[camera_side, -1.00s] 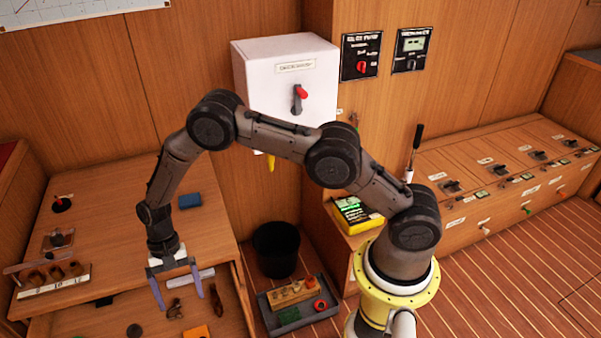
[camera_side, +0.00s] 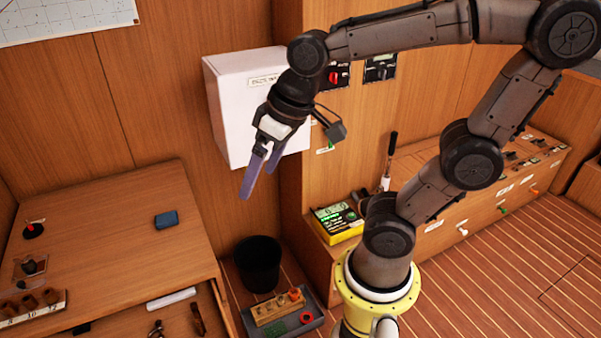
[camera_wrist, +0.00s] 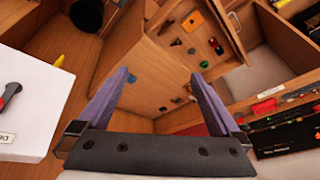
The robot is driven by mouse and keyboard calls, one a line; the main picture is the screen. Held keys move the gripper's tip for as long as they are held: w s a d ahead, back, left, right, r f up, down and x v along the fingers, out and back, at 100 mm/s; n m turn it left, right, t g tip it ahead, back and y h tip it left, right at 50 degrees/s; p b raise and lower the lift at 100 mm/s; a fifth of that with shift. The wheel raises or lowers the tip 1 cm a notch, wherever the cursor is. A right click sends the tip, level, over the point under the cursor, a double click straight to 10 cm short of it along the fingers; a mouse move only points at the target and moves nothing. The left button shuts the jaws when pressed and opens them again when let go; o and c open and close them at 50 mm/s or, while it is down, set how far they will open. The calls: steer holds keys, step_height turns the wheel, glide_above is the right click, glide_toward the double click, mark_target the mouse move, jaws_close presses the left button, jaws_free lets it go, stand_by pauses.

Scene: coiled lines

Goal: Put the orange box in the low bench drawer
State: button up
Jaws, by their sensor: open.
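My gripper (camera_side: 258,183) is raised in front of the white wall box, its two purple fingers spread, with nothing between them. The wrist view also shows the open fingers (camera_wrist: 160,76) with a gap between them. The low bench (camera_side: 478,215) with labelled fronts and small knobs runs along the wall at right, partly behind my arm. No drawer in it shows clearly open in the side view. At lower left, a drawer under the desk stands open (camera_side: 190,318), holding several small things, cut off by the frame.
The white wall box (camera_side: 225,110) is close behind the gripper; it also fills the left of the wrist view (camera_wrist: 35,110). A black bin (camera_side: 257,265) and a grey tray (camera_side: 320,312) stand on the floor. The desk top (camera_side: 120,230) carries a blue block (camera_side: 166,220).

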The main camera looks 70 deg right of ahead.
steer(key=s+d+n+t, duration=0.1)
steer(key=s+d, duration=0.1)
steer(key=s, duration=0.4)
steer(key=shift+s+f+h, duration=0.15)
steer(key=shift+f+h, duration=0.1)
steer(key=shift+h, duration=0.15)
steer(key=shift+c, duration=0.3)
stand_by(0.7)
